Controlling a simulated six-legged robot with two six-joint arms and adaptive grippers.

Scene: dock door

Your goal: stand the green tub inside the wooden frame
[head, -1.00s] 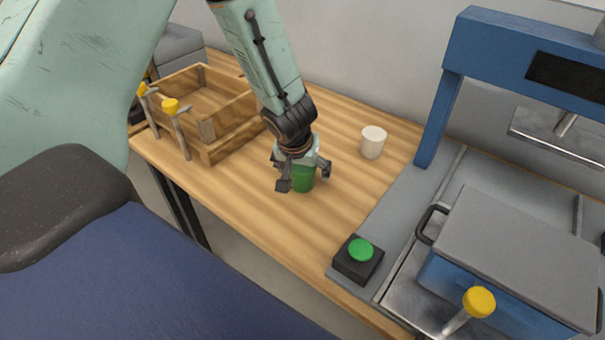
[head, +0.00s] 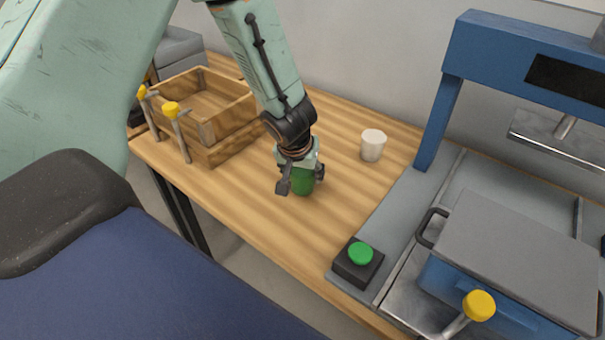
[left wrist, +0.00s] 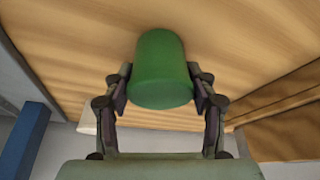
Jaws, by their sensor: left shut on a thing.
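The green tub (head: 303,184) stands on the wooden table, right of the wooden frame. My left gripper (head: 301,187) points down over the tub and is shut on it, with a finger on either side. In the left wrist view the green tub (left wrist: 161,72) sits between both fingers of the left gripper (left wrist: 161,90). The wooden frame (head: 221,149) is box-like with raised walls and stands at the back left of the table. The part of it that I see inside holds nothing. My right gripper is not in view.
A white cup (head: 373,145) stands behind and right of the tub. Yellow-topped clamps (head: 177,128) stand at the frame's near left side. A green button box (head: 358,262) and a blue press (head: 440,120) are on the right. The table between tub and frame is clear.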

